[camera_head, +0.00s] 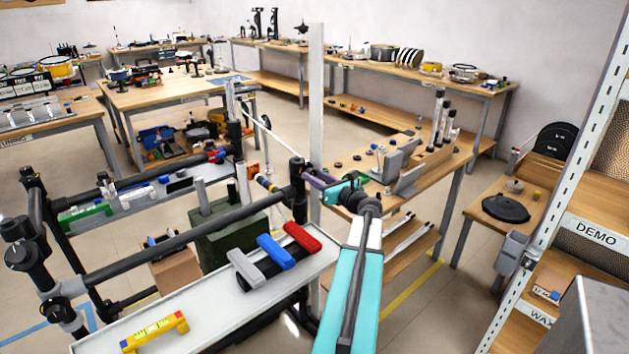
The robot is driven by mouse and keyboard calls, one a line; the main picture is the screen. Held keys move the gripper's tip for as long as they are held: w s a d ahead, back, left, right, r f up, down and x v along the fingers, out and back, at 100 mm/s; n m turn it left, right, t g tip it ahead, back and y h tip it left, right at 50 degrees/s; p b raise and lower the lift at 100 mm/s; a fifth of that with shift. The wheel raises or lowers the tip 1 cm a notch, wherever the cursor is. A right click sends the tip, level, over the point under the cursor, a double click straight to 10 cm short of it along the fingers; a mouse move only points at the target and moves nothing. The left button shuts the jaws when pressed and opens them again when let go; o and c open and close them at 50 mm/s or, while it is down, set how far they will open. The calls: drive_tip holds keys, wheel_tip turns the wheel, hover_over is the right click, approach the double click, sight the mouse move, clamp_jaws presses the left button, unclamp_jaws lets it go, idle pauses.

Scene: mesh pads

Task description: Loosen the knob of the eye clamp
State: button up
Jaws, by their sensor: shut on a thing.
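A black clamp (298,172) sits at the right end of a dark rack bar (190,242), beside a pale upright post. It appears to be the eye clamp. My teal arm reaches up from the bottom of the view, and my gripper (316,181) points left at the clamp's right side. The gripper is shut at the place where the clamp's knob appears to be. The knob itself is hidden or too small to make out, so its turn cannot be told.
A white tray (205,308) below the bar holds red, blue and grey handled pieces (275,257) and a yellow level (155,332). A wooden workbench (440,160) stands behind my arm. A shelf rack (545,215) stands at the right. Open floor shows between benches.

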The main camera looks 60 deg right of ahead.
drive_tip(key=shift+f+n+b, duration=0.15)
drive_tip(key=shift+n+b, duration=11.45)
drive_tip(key=shift+b, duration=0.65)
drive_tip(key=o, duration=1)
drive_tip(key=shift+o, duration=0.2)
